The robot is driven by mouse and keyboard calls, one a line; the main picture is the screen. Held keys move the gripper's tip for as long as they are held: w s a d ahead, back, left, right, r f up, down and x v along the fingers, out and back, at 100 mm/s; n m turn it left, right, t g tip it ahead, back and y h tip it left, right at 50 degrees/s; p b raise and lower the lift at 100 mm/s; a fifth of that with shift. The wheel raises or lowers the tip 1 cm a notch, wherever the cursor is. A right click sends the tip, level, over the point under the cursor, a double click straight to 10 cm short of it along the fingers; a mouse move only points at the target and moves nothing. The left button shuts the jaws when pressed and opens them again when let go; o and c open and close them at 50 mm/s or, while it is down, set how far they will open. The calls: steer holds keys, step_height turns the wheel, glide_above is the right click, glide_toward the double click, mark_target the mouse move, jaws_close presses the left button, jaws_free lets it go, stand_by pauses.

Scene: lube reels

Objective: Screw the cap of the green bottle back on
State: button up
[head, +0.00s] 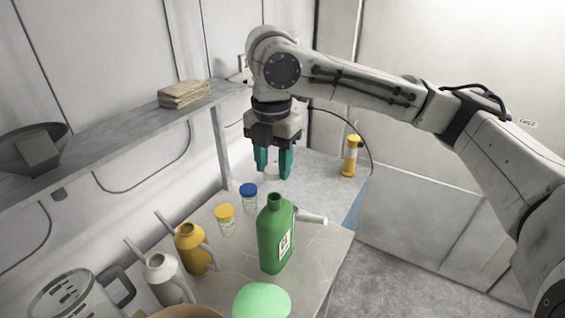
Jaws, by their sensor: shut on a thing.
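The green bottle (273,247) stands upright on the near end of the bench, with a white label on its side. Its neck top is green, and I cannot make out a separate cap on it. My gripper (272,172) points down above the bench, behind the bottle in the picture and clear of it. Its two teal fingers are shut on a small pale thing that shows partly between the fingertips. I cannot tell whether this is the bottle's cap.
Jars with a yellow lid (225,218) and a blue lid (249,197) stand left of the bottle. A yellow can (193,247), a white can (164,277) and a pale green rounded thing (262,301) are nearer. A white spout-like piece (312,217) is right of the bottle. A shelf (120,128) runs left.

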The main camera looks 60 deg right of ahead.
stand_by(0.3)
steer(key=shift+f+b, duration=1.6)
steer(key=shift+f, duration=1.25)
steer(key=shift+f, duration=0.6)
stand_by(0.4)
steer(key=shift+r+m+p, duration=0.2)
steer(key=shift+m+p, duration=0.6)
steer(key=shift+m, duration=0.4)
steer(key=shift+f+m+p, duration=0.2)
steer(key=shift+m+p, duration=0.4)
steer(key=shift+m, duration=0.8)
